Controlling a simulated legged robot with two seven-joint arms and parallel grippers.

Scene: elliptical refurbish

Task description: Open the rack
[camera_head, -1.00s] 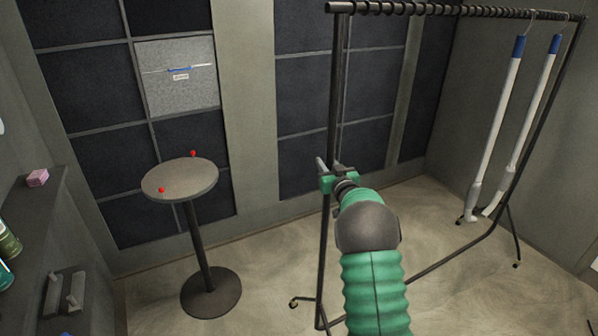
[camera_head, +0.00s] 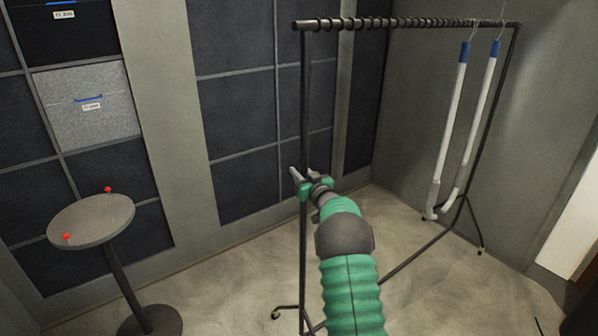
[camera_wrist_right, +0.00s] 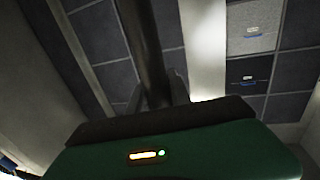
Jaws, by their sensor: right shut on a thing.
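The rack is a black garment rack (camera_head: 305,120) with a ringed top bar, on castors. My right gripper (camera_head: 302,177) is shut on the rack's left upright post, around mid-height. In the right wrist view the dark post (camera_wrist_right: 146,55) runs up between the fingers, and the green gripper body (camera_wrist_right: 170,150) fills the bottom. Two white and blue hanging items (camera_head: 449,130) hang at the rack's far right end. My left gripper is not in view.
A round table (camera_head: 90,222) with two small red balls stands at the left. Dark wall panels with a grey drawer (camera_head: 87,125) are behind. Open floor (camera_head: 420,285) lies to the right, with a bright white area (camera_head: 577,235) at the far right.

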